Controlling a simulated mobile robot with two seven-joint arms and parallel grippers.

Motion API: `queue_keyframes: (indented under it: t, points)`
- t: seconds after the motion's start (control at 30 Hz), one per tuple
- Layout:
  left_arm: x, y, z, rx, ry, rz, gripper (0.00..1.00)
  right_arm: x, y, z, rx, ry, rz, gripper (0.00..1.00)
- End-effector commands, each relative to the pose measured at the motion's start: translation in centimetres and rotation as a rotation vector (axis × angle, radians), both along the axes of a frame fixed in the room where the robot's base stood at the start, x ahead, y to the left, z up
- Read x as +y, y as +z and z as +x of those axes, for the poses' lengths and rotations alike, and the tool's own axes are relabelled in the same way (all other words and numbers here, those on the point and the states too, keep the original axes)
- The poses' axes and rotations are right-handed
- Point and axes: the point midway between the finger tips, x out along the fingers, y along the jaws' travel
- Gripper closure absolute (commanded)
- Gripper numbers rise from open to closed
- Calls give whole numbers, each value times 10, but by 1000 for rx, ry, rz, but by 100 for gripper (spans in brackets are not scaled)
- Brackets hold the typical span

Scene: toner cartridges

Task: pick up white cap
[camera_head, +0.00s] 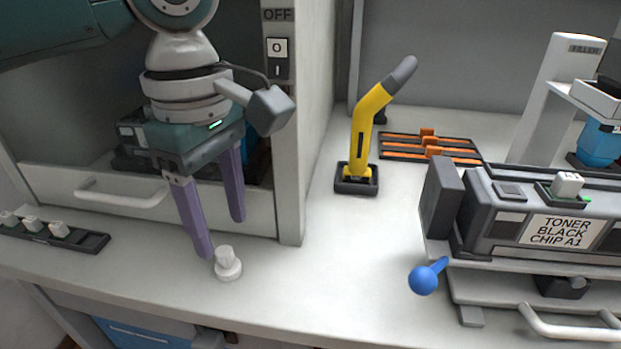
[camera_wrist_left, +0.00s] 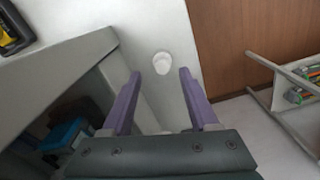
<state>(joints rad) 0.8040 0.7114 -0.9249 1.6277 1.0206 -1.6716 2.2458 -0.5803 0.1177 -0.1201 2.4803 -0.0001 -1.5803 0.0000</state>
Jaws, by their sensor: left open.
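The white cap (camera_head: 228,265) stands on the pale worktop near its front edge, left of centre in the head view. It is a small stepped round piece with a wider base. In the left wrist view the white cap (camera_wrist_left: 163,63) lies ahead of the fingertips, between their lines. My left gripper (camera_head: 222,238) is open, with two purple fingers pointing down beside and above the cap. The gripper also shows in the left wrist view (camera_wrist_left: 160,74), with nothing between its fingers. My right gripper is not in view.
A grey cabinet with a drawer (camera_head: 120,197) stands behind my left gripper. A black strip with small white pieces (camera_head: 48,229) lies at left. A yellow tool (camera_head: 365,130) stands in a dark base. A toner cartridge (camera_head: 480,222) and blue knob (camera_head: 422,281) are at right.

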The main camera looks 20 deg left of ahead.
Motion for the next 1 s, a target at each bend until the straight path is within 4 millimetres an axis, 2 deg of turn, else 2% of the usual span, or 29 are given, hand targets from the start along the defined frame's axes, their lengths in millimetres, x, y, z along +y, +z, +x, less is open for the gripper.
queue_keyframes:
  t: [0.1,0.23,0.53,1.0]
  points:
    - [3,-22,-4,3,1,4,40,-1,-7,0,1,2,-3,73]
    - [2,-40,-4,2,0,3,40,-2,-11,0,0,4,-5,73]
    - [2,-44,-4,0,-2,2,40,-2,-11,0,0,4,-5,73]
    - [2,-44,-4,0,-2,2,92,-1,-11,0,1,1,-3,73]
